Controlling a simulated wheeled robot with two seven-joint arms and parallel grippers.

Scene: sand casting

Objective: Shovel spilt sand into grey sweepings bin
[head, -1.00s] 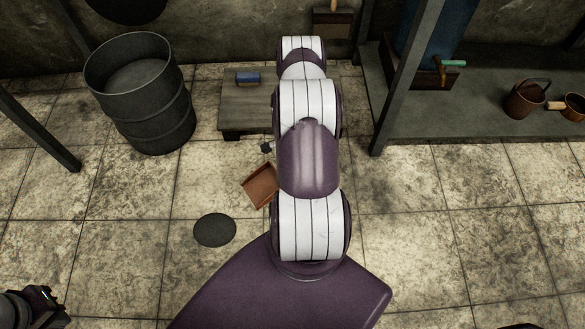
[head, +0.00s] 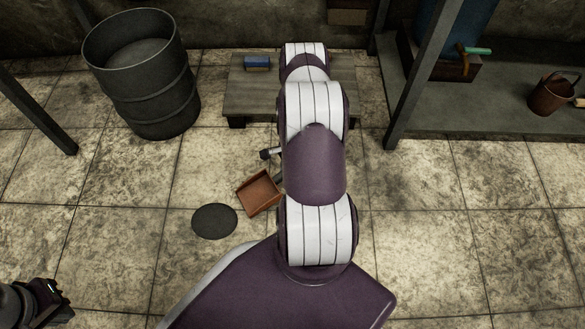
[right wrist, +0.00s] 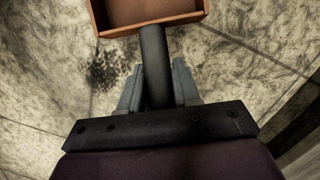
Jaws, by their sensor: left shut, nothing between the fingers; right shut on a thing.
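The shovel has an open orange-brown pan (head: 259,194) in the head view, above the floor right of a flat dark round patch (head: 214,221). I cannot tell whether this patch is the spilt sand. My right gripper (right wrist: 157,88) is shut on the dark shovel handle (right wrist: 155,55) in the right wrist view, and the pan's near edge (right wrist: 150,28) shows beyond it. The pan looks empty where visible. In the head view my right arm hides most of this gripper. The grey bin, a ribbed drum (head: 155,95), stands at upper left. My left gripper (head: 52,290) is shut and empty at lower left.
A low wooden platform (head: 250,95) carries a blue block (head: 257,63) behind my right arm. A grey shelf (head: 440,115) with posts stands at right, holding a brown bucket (head: 552,93). A dark slanted post (head: 40,125) is left of the drum.

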